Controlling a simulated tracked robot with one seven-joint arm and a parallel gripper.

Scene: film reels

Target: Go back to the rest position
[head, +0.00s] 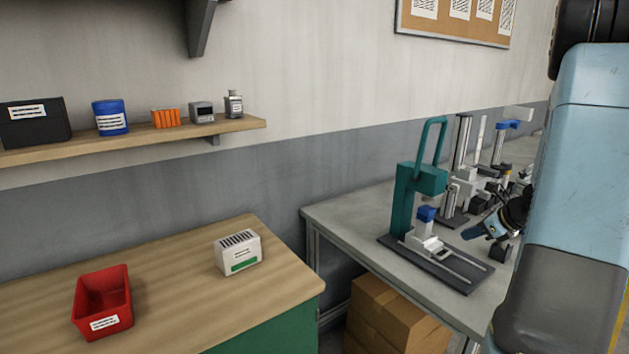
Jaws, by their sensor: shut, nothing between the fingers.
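My arm (575,170), light blue and dark grey, fills the right side of the head view. Just left of it, a black and blue end piece, which looks like my gripper (482,229), shows above the grey bench. It is small and partly hidden by the arm. It looks shut and empty, and it is apart from the teal press in the picture.
The grey bench (345,213) carries a teal press (404,200) and several lab stands behind it. A wooden-topped table (180,285) holds a red bin (103,300) and a white box (238,251). Cardboard boxes (385,318) stand under the bench. A wall shelf (235,125) holds small items.

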